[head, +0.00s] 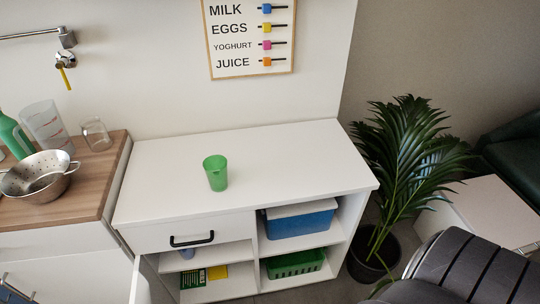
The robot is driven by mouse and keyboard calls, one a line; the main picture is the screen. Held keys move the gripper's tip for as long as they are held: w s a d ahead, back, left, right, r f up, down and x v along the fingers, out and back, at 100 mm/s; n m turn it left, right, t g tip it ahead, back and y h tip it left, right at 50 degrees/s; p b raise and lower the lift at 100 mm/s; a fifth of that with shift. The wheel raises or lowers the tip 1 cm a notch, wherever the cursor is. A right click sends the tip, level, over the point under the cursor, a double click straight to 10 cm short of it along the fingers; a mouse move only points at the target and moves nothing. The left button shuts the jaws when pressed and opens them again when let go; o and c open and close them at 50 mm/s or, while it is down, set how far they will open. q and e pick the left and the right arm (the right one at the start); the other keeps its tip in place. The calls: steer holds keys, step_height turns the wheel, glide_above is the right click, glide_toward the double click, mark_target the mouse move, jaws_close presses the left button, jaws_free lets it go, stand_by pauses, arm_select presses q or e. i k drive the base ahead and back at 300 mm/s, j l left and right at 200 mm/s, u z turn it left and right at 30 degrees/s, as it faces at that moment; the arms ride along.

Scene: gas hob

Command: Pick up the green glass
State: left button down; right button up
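The green glass (215,173) stands upright on the white top of a low cabinet (300,160), near the middle of that top. It looks translucent, and nothing touches it. Neither of my grippers shows in the head view.
The cabinet top around the glass is clear. Below are a drawer with a black handle (191,239) and open shelves with a blue box (299,221) and green basket (293,263). A colander (38,178) and clear glass (96,135) stand left. A potted plant (405,165) stands right.

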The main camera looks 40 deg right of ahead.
mark_target(215, 166)
steer(key=z, duration=0.7)
